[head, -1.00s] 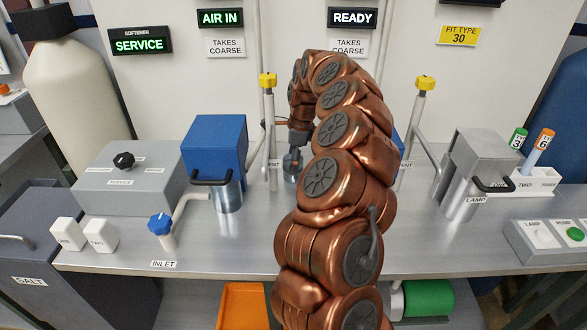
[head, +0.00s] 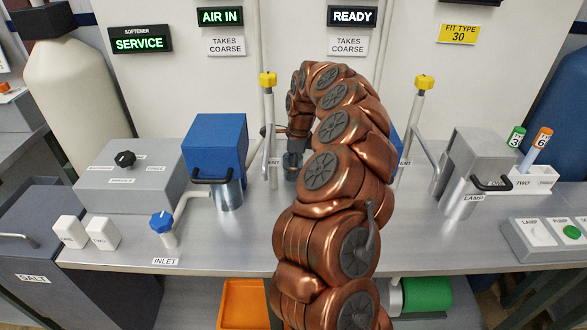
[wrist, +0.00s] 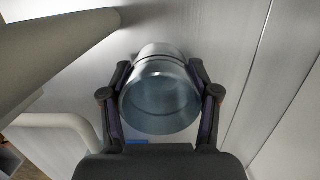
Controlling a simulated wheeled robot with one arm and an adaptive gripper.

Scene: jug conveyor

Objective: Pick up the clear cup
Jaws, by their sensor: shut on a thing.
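The clear cup (wrist: 160,103) sits between the two fingers of my gripper (wrist: 160,66) in the wrist view. It is a see-through, bluish round vessel with its wide rim toward the camera. The fingers press on its left and right sides, so my gripper is shut on it. In the head view my gripper (head: 294,158) is small, above the back of the steel bench, partly behind my own arm. The cup is hard to make out there. I cannot tell whether the cup touches anything below it.
A steel bench (head: 235,245) spans the head view. A blue-headed unit (head: 214,145) stands left of my gripper, and a yellow-topped pipe (head: 268,110) rises close beside it. A grey lamp unit (head: 480,155) stands right. The front centre-left bench is clear.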

